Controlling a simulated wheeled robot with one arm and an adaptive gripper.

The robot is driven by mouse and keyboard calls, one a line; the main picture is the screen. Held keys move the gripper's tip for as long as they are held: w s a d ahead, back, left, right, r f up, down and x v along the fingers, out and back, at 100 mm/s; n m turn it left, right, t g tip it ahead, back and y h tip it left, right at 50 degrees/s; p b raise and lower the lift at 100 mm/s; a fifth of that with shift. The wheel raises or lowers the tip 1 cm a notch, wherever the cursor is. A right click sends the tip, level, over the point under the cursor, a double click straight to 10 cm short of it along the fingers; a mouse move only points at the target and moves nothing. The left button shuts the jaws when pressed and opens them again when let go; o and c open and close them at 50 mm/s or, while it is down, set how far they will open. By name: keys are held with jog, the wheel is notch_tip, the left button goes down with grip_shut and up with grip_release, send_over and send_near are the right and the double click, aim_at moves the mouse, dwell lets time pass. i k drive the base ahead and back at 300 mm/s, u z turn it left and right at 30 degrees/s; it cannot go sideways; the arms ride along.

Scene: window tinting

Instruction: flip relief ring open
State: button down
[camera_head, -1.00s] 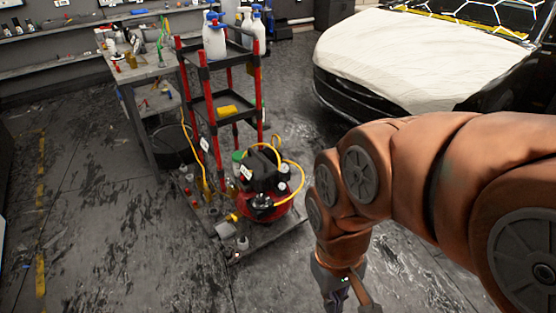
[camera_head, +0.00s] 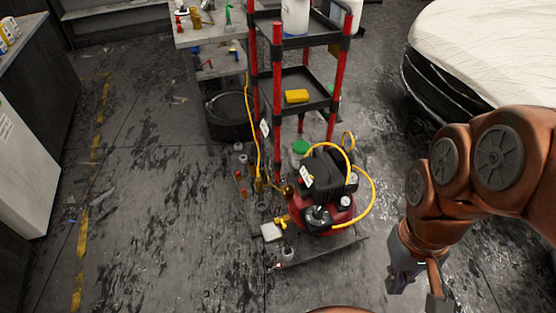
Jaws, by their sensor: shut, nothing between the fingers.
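A small air compressor (camera_head: 318,208) with a red tank and a black top stands on a low dark platform, right of centre. A yellow hose (camera_head: 372,190) loops from its top around the right side. The relief ring is too small to make out among the fittings on the compressor. My gripper (camera_head: 405,279) is at the lower right, pointing down. It is shut and empty, to the right of and apart from the compressor, with its tips near the bottom edge of the view.
A red-posted shelf cart (camera_head: 277,95) stands just behind the compressor, with a yellow sponge (camera_head: 297,96) on it. Small bottles and fittings (camera_head: 271,231) lie left of the compressor. A white-covered car (camera_head: 490,45) is at the upper right.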

aim_at(287, 186)
jog(key=u, duration=0.85)
jog(key=i, duration=0.95)
jog(key=u, duration=1.05)
